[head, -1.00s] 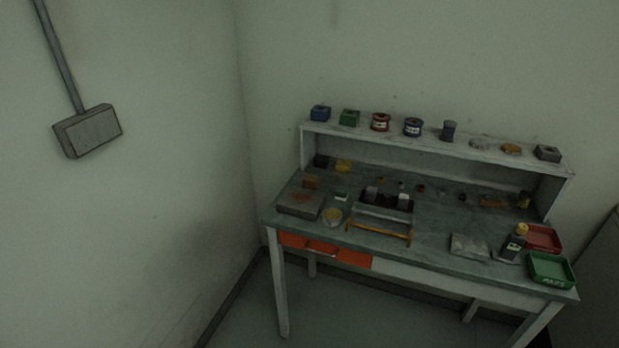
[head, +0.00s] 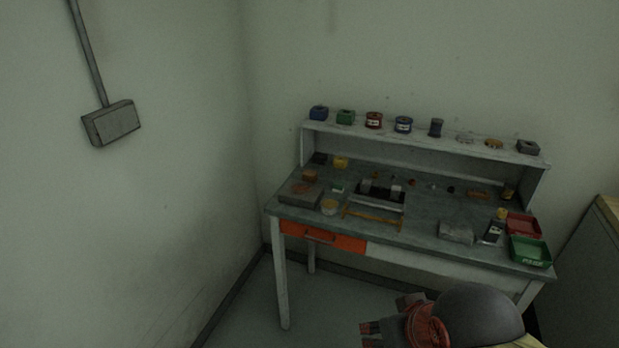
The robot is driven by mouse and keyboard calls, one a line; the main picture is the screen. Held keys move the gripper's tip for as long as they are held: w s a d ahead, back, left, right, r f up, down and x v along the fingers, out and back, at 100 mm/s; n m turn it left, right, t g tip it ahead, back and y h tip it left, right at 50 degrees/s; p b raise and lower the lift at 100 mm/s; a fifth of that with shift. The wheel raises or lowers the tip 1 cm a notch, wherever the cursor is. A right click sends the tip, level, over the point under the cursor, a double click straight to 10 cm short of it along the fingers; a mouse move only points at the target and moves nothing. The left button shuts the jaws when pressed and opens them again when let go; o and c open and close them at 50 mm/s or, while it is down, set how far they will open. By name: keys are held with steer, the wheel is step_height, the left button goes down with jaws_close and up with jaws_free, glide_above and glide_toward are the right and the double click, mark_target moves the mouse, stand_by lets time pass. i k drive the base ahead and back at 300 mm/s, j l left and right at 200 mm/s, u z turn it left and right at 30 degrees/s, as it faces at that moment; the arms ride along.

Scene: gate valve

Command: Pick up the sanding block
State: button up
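No object is clearly recognisable as the sanding block at this size. A small brown-orange block (head: 310,176) sits at the left of the workbench (head: 430,207), behind a flat grey slab. Another small brownish piece (head: 478,194) lies towards the back right of the bench top; I cannot tell whether either is the sanding block. My gripper (head: 371,335) shows at the bottom edge, in front of and below the bench, away from everything on it. Its fingers are partly cut off, so I cannot tell whether they are open or shut.
The bench stands near the corner, with a raised shelf (head: 420,142) of spools and small boxes. An orange drawer (head: 322,236) is under its left front. Red (head: 523,225) and green (head: 530,251) trays are at the right. A yellow-handled frame (head: 372,218) lies near the front edge.

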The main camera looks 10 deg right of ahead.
mark_target(308, 175)
steer(key=i+j+z, duration=0.3)
steer(key=i+j, duration=0.55)
steer(key=i, duration=0.2)
steer(key=i+j+z, duration=0.35)
steer(key=i+j, duration=0.6)
steer(key=j, duration=0.15)
